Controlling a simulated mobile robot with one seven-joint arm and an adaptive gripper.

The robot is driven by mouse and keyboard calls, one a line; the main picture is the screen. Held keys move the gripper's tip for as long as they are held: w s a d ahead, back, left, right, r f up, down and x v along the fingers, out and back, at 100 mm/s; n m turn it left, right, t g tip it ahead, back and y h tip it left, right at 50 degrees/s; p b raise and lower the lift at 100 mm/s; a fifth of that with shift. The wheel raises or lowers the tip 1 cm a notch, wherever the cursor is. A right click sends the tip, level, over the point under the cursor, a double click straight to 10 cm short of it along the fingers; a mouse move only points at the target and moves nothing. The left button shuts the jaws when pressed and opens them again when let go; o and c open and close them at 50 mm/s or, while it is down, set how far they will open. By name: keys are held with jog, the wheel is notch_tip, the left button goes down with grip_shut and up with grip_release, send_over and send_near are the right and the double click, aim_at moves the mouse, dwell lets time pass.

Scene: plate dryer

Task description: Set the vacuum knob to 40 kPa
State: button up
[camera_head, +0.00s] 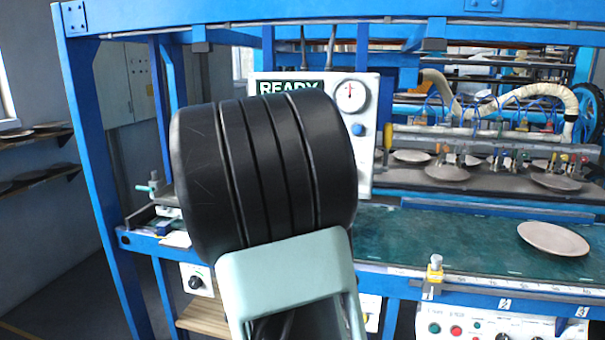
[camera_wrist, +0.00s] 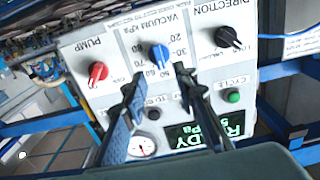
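The blue vacuum knob (camera_wrist: 159,56) is near the top middle of the wrist view, which shows the panel upside down. Its scale numbers surround it; a pale pointer mark seems to point toward the 50–60 side, too small to read exactly. My gripper (camera_wrist: 158,77) is open, its two dark fingers apart and pointing toward the knob, one to each side in the picture. I cannot tell whether they touch it. The round gauge (camera_wrist: 142,146) and the green READY display (camera_wrist: 205,130) are partly covered. In the head view my arm hides most of the white panel (camera_head: 375,85).
The red pump knob (camera_wrist: 97,72) and black direction knob (camera_wrist: 228,38) flank the vacuum knob. A green button (camera_wrist: 233,96) is near the cycle label. In the head view, a green work surface (camera_head: 430,240) bears a plate (camera_head: 553,238), and blue frame posts (camera_head: 95,150) stand at left.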

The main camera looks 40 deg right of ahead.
jog(key=x, duration=0.7)
jog(key=shift+d, duration=0.15)
grip_shut()
